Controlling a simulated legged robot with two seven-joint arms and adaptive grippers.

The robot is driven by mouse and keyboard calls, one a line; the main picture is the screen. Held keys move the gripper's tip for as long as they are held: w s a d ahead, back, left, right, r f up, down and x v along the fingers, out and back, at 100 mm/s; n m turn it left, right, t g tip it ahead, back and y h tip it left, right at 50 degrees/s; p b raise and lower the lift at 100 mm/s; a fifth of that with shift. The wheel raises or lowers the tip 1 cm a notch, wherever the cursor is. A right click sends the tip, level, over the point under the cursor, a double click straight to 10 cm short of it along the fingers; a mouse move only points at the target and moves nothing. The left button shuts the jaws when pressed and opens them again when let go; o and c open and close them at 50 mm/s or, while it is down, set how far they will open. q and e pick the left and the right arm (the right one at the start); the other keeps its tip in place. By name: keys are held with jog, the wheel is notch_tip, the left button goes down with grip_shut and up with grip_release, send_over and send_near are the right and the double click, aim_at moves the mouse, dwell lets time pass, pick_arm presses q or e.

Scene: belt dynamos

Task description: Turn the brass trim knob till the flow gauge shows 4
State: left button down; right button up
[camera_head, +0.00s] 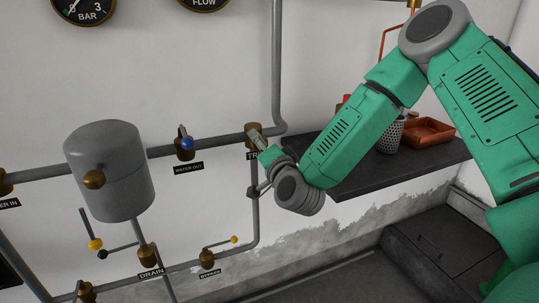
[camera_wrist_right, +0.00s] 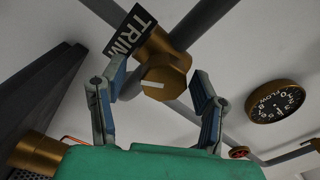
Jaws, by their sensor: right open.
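The brass trim knob (camera_wrist_right: 165,80) sits beside the black TRIM label (camera_wrist_right: 130,32) in the right wrist view, with a pale pointer line on its face. My right gripper (camera_wrist_right: 158,68) is open, with one finger on each side of the knob; I cannot tell if either touches it. In the head view my right gripper (camera_head: 260,160) is at the TRIM fitting and mostly hides the knob. The flow gauge (camera_wrist_right: 277,101) shows at the right of the wrist view, too small to read. In the head view the flow gauge (camera_head: 204,4) is cut off at the top. My left gripper is not in view.
A BAR gauge (camera_head: 83,8) hangs at top left. A grey tank (camera_head: 110,170), the blue-handled water-out valve (camera_head: 185,148) and the bypass valve (camera_head: 208,258) stand left of my gripper. A dark shelf (camera_head: 350,180) with a cup (camera_head: 390,137) and orange tray (camera_head: 430,132) lies by my right arm.

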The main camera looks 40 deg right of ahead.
jog(key=v, duration=1.1)
jog(key=shift+d, duration=0.25)
jog(key=shift+f, duration=0.1)
jog(key=s+a+f+n+g+y, duration=0.2)
jog(key=s+a+f+n+g, duration=0.1)
jog(key=f, duration=0.4)
jog(key=s+a+f+n+g+y, duration=0.2)
jog(key=s+f+n, duration=0.1)
jog(key=f, duration=0.4)
jog(key=s+a+f+n+g+y, duration=0.2)
jog(key=a+f+n+g, duration=0.1)
jog(key=f, duration=0.3)
jog(key=s+f+n+g, duration=0.3)
jog(key=s+f, duration=0.3)
jog(key=s, duration=0.3)
jog(key=s+d+f+n+g+h, duration=0.1)
jog(key=s+f+n+g, duration=0.2)
jog(key=s, duration=0.7)
notch_tip(320, 180, down, 3)
jog(key=g, duration=0.2)
jog(key=shift+s+d+g+h, duration=0.2)
jog(key=shift+g+h, duration=0.1)
jog(key=shift+g, duration=0.1)
jog(key=shift+w, duration=0.2)
